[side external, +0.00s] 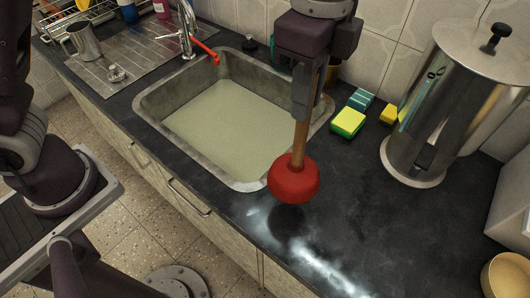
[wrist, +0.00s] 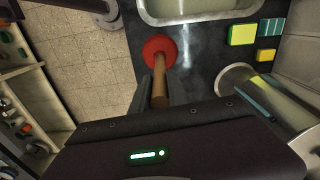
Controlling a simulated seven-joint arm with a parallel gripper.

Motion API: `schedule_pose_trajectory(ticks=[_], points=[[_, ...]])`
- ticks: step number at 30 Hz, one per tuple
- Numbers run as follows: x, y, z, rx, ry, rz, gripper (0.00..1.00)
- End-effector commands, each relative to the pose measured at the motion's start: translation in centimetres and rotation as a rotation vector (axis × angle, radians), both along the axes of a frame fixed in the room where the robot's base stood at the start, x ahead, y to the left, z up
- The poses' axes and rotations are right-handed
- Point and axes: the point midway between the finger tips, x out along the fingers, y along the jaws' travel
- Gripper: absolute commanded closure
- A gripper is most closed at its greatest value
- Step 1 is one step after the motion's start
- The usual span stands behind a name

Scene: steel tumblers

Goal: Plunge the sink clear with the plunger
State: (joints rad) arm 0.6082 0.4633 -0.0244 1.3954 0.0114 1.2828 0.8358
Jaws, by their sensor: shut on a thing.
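My gripper (side external: 303,95) is shut on the wooden handle of the plunger (side external: 295,180). The plunger hangs nearly upright, its red rubber cup pointing down above the dark worktop, just right of the sink's near right corner. A shadow lies below the cup, which looks clear of the worktop. The sink (side external: 225,120) is filled with cloudy, greenish water; its drain is hidden. In the wrist view the red cup of the plunger (wrist: 160,48) shows beyond my gripper (wrist: 160,88), with the sink (wrist: 200,18) at the top.
Sponges (side external: 348,122) lie right of the sink. A large steel urn (side external: 440,110) stands farther right, with a wooden bowl (side external: 506,275) at the corner. A steel jug (side external: 82,42) stands on the drainer.

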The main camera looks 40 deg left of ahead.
Motion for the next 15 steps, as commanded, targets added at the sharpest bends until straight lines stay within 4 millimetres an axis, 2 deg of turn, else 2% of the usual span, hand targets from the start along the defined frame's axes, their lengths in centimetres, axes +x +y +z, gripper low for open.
schedule_pose_trajectory(ticks=[4, 8, 11, 15], points=[[0.5, 0.4, -0.1, 0.000, 0.000, 0.015, 1.00], [3.1, 2.5, -0.9, 0.001, 0.001, 0.097, 1.00], [6.2, 5.6, -1.9, 0.001, 0.001, 0.202, 1.00], [10.5, 11.4, -3.6, 0.002, 0.002, 0.372, 1.00]])
